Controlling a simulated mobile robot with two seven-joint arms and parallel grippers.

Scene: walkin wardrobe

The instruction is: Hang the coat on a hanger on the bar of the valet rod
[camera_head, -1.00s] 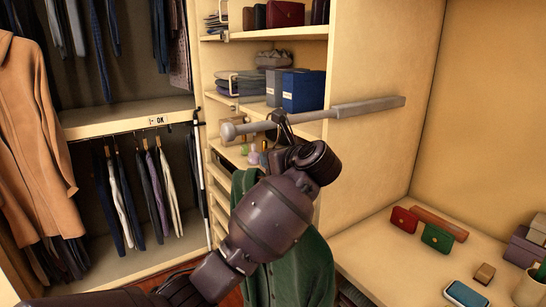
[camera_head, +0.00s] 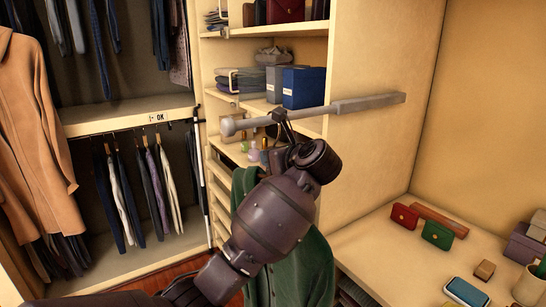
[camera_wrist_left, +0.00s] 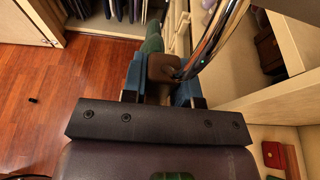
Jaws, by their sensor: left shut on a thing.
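The green coat (camera_head: 305,265) hangs below my left gripper, its upper part partly hidden by my arm. My left gripper (camera_head: 284,132) is just under the valet rod (camera_head: 365,104), a grey bar with a knob at its left end. In the left wrist view, my left gripper (camera_wrist_left: 163,77) is shut on the brown wooden middle of the hanger (camera_wrist_left: 162,67). The hanger's shiny metal hook curves up to the right. Whether the hook touches or rests over the rod I cannot tell. A bit of green coat shows beyond the fingers. My right gripper is not in view.
Shelves with a blue box (camera_head: 303,87) and small bottles stand behind the rod. A counter (camera_head: 375,245) with small red and green cases is at right. Clothes and a tan coat (camera_head: 35,130) hang at left. The wooden floor (camera_wrist_left: 50,90) is mostly clear.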

